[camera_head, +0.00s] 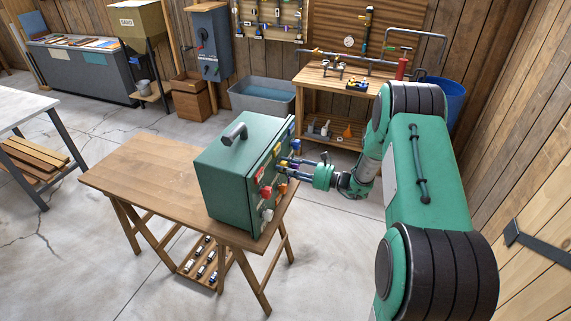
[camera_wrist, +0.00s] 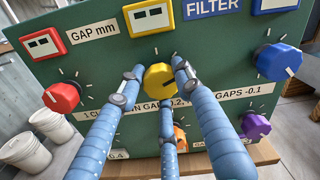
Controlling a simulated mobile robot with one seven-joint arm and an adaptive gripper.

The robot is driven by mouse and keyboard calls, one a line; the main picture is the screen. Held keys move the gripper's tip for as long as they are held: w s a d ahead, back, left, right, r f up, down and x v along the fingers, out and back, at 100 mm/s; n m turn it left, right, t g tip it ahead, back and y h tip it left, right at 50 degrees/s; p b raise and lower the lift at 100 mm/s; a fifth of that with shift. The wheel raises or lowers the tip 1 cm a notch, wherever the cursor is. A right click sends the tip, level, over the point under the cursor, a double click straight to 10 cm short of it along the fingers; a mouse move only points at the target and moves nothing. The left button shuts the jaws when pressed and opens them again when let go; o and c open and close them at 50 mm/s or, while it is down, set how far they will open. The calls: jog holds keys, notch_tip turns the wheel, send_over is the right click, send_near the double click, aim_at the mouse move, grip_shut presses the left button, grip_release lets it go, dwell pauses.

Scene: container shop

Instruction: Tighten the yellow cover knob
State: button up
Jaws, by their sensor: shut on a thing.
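The yellow cover knob (camera_wrist: 160,82) sits on the front of a green box, in the middle of the wrist view. My gripper (camera_wrist: 160,88) has its blue fingers around the yellow knob, with fingertips at its left, right and lower sides. The gripper is shut on the knob. The green box (camera_head: 236,165) stands on a wooden table in the head view. My gripper (camera_head: 300,172) also shows there, reaching to the box's right face. The fingers hide part of the panel's lettering.
A red knob (camera_wrist: 62,98), a blue knob (camera_wrist: 278,62), a purple knob (camera_wrist: 256,126) and an orange knob (camera_wrist: 180,138) surround the yellow one. The wooden table (camera_head: 140,170) is bare to the left of the box. A workbench (camera_head: 330,80) stands behind.

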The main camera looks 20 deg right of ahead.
jog(key=shift+w+r+m+p, duration=0.1)
jog(key=shift+r+m+p, duration=0.05)
jog(key=shift+m+p, duration=0.75)
jog(key=shift+r+m+p, duration=0.1)
jog(key=shift+m+p, duration=0.45)
jog(key=shift+m, duration=0.55)
jog(key=o, duration=1.2)
jog(key=shift+c, duration=0.2)
jog(key=shift+f, duration=0.1)
jog(key=shift+d, duration=0.1)
jog(key=v, duration=1.2)
